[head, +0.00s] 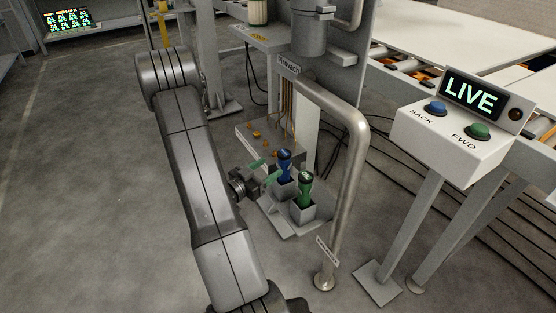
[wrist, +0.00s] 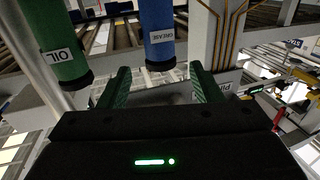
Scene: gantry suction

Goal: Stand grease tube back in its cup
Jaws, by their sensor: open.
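The blue grease tube (head: 284,168) stands upright, its lower end in a grey square cup (head: 286,190). In the wrist view the tube, labelled GREASE (wrist: 158,30), shows between the lines of my two green fingers, with its dark end nearest them. My gripper (head: 265,171) is open and empty, just left of the tube in the head view. No finger visibly closes on it, and I cannot tell whether one touches it. The cup hides the tube's bottom.
A green tube (head: 305,188), labelled OIL in the wrist view (wrist: 58,40), stands in a neighbouring grey cup (head: 302,212). A bent metal pipe (head: 352,180) rises close to the right. A control box (head: 455,135) stands farther right. The floor at left is clear.

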